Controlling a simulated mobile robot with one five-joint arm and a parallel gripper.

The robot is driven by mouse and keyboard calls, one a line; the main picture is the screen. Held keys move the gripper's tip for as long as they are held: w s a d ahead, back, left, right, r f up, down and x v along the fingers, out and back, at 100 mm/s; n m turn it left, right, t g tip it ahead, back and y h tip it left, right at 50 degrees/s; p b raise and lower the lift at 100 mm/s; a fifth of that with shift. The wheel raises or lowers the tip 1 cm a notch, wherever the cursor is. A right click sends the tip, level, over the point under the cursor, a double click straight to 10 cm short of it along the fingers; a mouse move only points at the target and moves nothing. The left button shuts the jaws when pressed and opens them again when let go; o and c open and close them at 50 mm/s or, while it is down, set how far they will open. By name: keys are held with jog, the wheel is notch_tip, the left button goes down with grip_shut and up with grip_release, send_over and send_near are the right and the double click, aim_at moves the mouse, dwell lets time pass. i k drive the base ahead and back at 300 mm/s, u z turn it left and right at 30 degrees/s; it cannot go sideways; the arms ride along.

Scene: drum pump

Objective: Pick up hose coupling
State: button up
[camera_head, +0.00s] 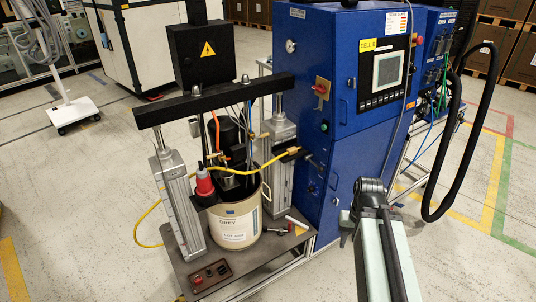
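Small silver and red parts (297,222) lie on the platform right of the drum; I cannot tell whether one is the hose coupling. My arm rises from the bottom right. The dark part at its far end looks like my gripper (346,226), right of the platform and apart from these parts. Its fingers are not clear.
The drum (238,222) stands between two posts under a black crossbeam (215,101) on the grey platform (258,254). The blue cabinet (340,120) stands behind. A black cable loop (487,110) hangs at right. Floor is open at left and front right.

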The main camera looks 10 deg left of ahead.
aim_at(293, 150)
jog(key=u, duration=0.4)
jog(key=i, duration=1)
jog(key=u, duration=0.05)
jog(key=k, duration=0.5)
jog(key=u, duration=3.6)
jog(key=k, duration=1.9)
